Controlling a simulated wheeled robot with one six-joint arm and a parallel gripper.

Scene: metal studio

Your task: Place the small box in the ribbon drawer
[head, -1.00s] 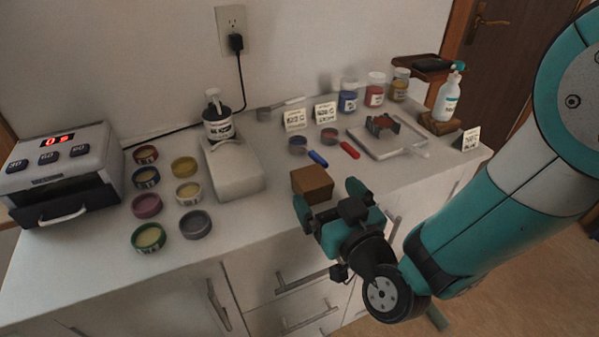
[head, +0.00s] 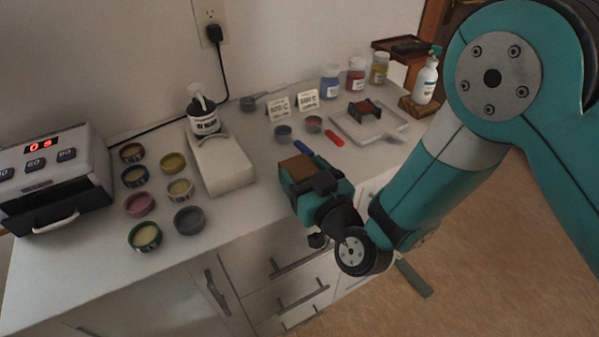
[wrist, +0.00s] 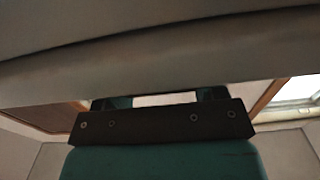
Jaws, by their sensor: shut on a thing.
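The small box (head: 297,166) is a plain brown block at the front edge of the white counter in the head view. My gripper (head: 301,184) is shut on it from the front side. The fingers hide the box's lower part, so I cannot tell whether it touches the counter. White drawers (head: 308,265) with bar handles are in the cabinet front below my gripper, and they look shut. No label shows which is the ribbon drawer. The wrist view shows my gripper's dark bar and teal body under a large grey surface; the box cannot be made out there.
A white block (head: 222,165), several small round tins (head: 181,188) and a grey heater with a display (head: 50,180) stand to the left. Open floor (head: 480,250) lies at the right.

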